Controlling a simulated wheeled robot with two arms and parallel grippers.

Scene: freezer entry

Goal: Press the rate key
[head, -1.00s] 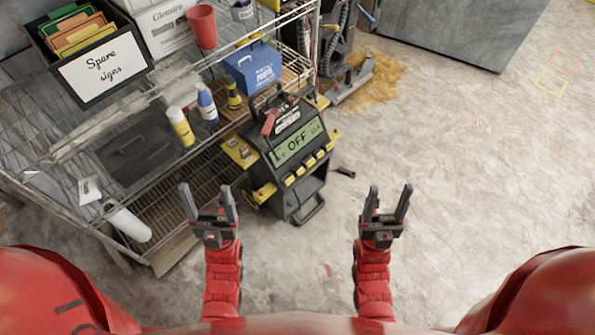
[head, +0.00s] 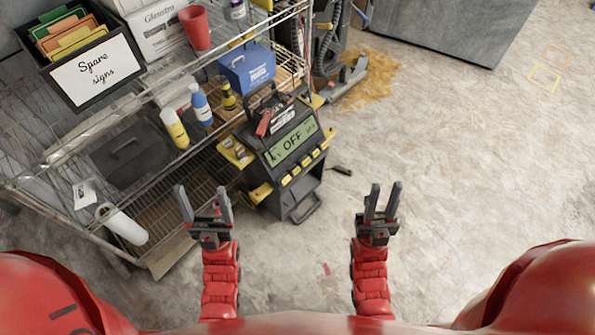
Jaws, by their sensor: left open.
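A dark charger-like unit (head: 290,165) stands on the floor beside the shelf. Its greenish display (head: 292,142) reads OFF. My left gripper (head: 201,190) is open and empty, to the lower left of the unit. My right gripper (head: 386,186) is empty, to the right of the unit, its fingers apart by a narrower gap. Neither gripper touches the unit.
A wire shelf (head: 60,152) on the left holds a sign box (head: 95,70), a blue box (head: 246,68), bottles (head: 174,128) and a red cup (head: 194,28). A small dark object (head: 341,170) lies on the floor right of the unit.

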